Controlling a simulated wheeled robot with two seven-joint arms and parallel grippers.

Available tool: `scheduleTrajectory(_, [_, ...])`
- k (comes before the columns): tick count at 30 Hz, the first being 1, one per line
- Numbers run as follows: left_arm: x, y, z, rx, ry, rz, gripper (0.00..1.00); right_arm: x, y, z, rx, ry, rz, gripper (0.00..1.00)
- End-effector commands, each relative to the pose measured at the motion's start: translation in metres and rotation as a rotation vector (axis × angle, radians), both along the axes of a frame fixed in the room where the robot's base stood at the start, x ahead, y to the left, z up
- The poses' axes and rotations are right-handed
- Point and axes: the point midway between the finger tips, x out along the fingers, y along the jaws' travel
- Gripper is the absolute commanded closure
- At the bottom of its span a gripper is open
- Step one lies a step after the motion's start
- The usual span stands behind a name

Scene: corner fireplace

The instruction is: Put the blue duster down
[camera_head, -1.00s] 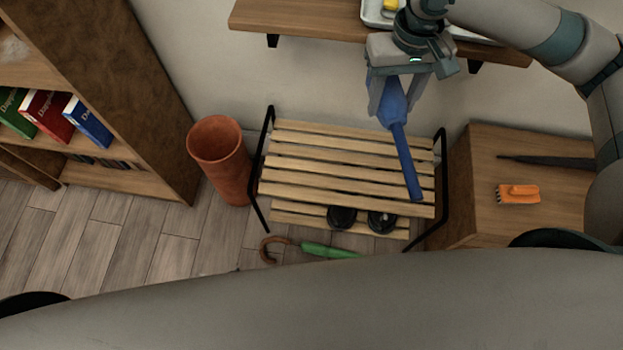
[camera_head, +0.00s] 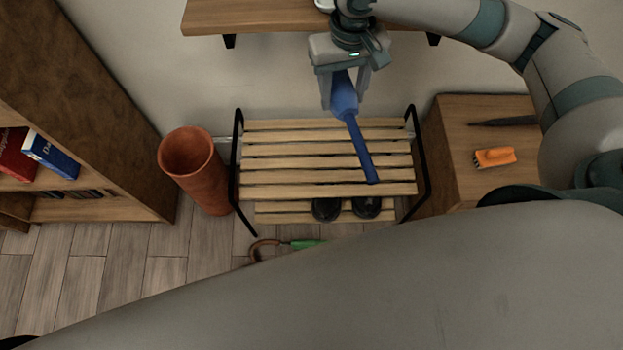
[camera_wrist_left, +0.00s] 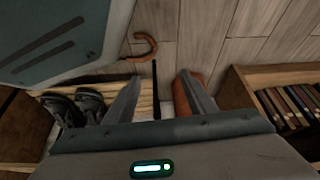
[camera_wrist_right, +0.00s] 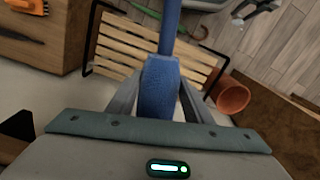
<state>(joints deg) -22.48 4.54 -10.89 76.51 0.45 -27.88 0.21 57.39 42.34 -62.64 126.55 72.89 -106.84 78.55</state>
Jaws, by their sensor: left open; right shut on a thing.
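The blue duster (camera_head: 354,132) hangs from my right gripper (camera_head: 342,92) in the head view, its thin end pointing down over the slatted wooden rack. My right gripper is shut on the thicker part of the duster. In the right wrist view the duster (camera_wrist_right: 160,92) sits between the fingers of the right gripper (camera_wrist_right: 158,95), with the rack behind it. Whether the duster touches the slats I cannot tell. My left gripper (camera_wrist_left: 162,98) is open and empty in the left wrist view. It is not seen in the head view.
The slatted rack (camera_head: 290,176) has bare upper slats and black shoes (camera_head: 327,208) below. A terracotta pot (camera_head: 196,170) stands left of it, a wooden cabinet (camera_head: 462,150) with an orange brush (camera_head: 495,157) right. A shelf (camera_head: 262,17) is above. A green umbrella (camera_head: 303,244) lies in front.

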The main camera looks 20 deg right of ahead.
Motion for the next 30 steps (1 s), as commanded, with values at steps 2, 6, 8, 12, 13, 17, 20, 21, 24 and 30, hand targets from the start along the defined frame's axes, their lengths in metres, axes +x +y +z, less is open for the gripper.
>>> scheduleTrajectory(2, [0.002,0.002,0.000,0.005,0.015,0.002,0.49,0.004,0.001,-0.035,0.000,0.010,-0.028,0.78])
scheduleTrajectory(6, [0.002,0.006,0.009,0.017,0.059,0.007,0.49,0.012,-0.002,-0.095,0.001,0.012,-0.086,0.78])
scheduleTrajectory(8, [0.002,0.008,0.014,0.022,0.077,0.008,0.49,0.013,-0.006,-0.124,-0.001,0.012,-0.110,0.78])
scheduleTrajectory(12, [-0.001,0.014,0.027,0.035,0.122,0.013,0.49,0.012,-0.018,-0.188,-0.003,0.011,-0.165,0.78])
scheduleTrajectory(13, [-0.002,0.015,0.030,0.038,0.130,0.014,0.49,0.010,-0.021,-0.201,-0.003,0.011,-0.173,0.78])
scheduleTrajectory(17, [-0.006,0.018,0.042,0.046,0.162,0.017,0.49,0.003,-0.035,-0.248,-0.003,0.009,-0.207,0.78])
scheduleTrajectory(20, [-0.009,0.020,0.050,0.050,0.182,0.018,0.49,-0.003,-0.043,-0.274,-0.003,0.007,-0.221,0.78])
scheduleTrajectory(21, [-0.010,0.021,0.052,0.052,0.187,0.019,0.49,-0.005,-0.046,-0.281,-0.003,0.005,-0.227,0.78])
scheduleTrajectory(24, [-0.012,0.022,0.056,0.055,0.196,0.019,0.49,-0.009,-0.051,-0.293,-0.002,0.003,-0.231,0.78])
scheduleTrajectory(30, [-0.013,0.023,0.059,0.056,0.202,0.020,0.49,-0.010,-0.053,-0.298,-0.001,0.001,-0.235,0.78])
